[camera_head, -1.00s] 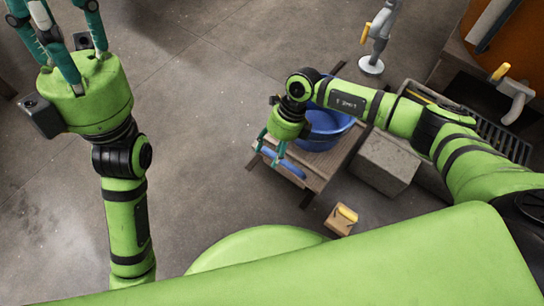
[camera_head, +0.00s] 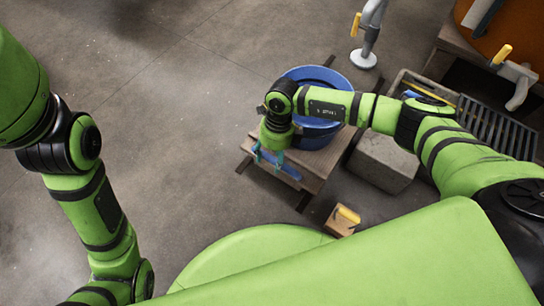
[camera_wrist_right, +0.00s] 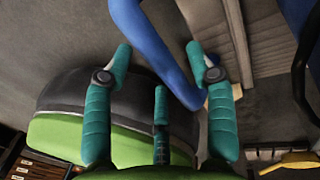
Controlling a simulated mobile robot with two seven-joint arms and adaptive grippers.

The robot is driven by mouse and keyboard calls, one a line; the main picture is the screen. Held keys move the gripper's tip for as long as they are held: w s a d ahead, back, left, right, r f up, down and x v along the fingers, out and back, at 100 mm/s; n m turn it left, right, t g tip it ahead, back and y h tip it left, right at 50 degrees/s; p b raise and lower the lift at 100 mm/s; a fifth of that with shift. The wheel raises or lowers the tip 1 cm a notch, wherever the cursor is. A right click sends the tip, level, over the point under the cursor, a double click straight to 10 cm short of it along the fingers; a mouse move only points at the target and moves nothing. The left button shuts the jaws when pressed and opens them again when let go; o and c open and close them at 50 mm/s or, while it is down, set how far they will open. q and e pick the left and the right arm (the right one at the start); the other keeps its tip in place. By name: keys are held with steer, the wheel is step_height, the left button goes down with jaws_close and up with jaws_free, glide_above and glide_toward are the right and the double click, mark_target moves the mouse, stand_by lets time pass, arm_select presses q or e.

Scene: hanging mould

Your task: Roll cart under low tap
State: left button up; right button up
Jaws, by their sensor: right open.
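A low wooden cart (camera_head: 312,181) stands on the floor with a blue tub (camera_head: 322,75) on it. A blue handle (camera_head: 291,172) lies along the cart's near left edge; in the right wrist view a blue bar (camera_wrist_right: 165,62) crosses between the fingers. My right gripper (camera_head: 268,157) is open at this handle, fingers pointing down; whether they touch it I cannot tell. One tap (camera_head: 368,42) with a yellow lever stands behind the tub. Another tap (camera_head: 517,82) with a yellow lever is at the right, above a grate. My left gripper is outside the views.
A grey stone block (camera_head: 385,163) sits just right of the cart. The floor (camera_head: 180,120) left of the cart is open.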

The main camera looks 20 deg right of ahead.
steer(key=shift+c, duration=0.4)
jaws_close()
steer(key=shift+w+d, duration=0.1)
